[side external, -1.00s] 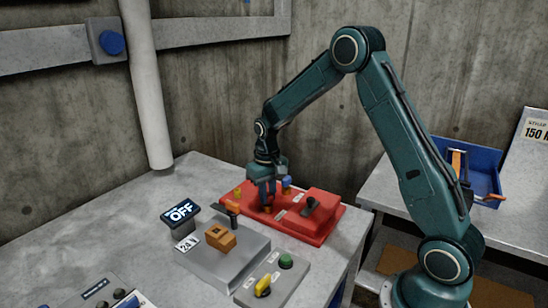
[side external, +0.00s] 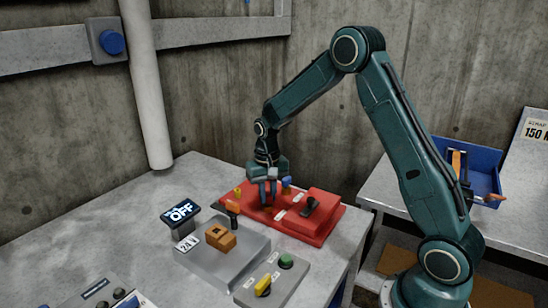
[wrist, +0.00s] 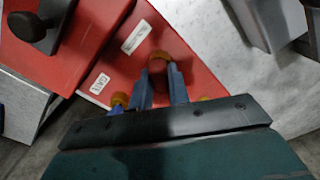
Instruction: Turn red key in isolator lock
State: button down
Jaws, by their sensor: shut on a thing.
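The red isolator panel (side external: 322,233) lies on the grey bench, with a raised red block (side external: 321,201) bearing a black handle (side external: 310,206). My gripper (side external: 268,203) points down over the panel's left part.
A blue knob (side external: 286,182) stands close behind my gripper. An orange-red handled piece (side external: 232,208) and a grey box with an orange block (side external: 220,236) stand in front. The OFF display (side external: 181,212) is at left; a yellow switch (side external: 263,286) is nearer. The bench's left-back is clear.

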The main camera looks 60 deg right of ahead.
jog(key=shift+f+m, duration=0.1)
jog(key=shift+m, duration=1.2)
jog(key=m, duration=0.3)
jog(key=shift+m, duration=0.8)
jog(key=shift+s, duration=0.1)
jog(key=shift+m, duration=1.9)
jog(key=shift+f, duration=0.1)
jog(key=c, duration=1.3)
grip_release()
jog(key=shift+o, duration=0.2)
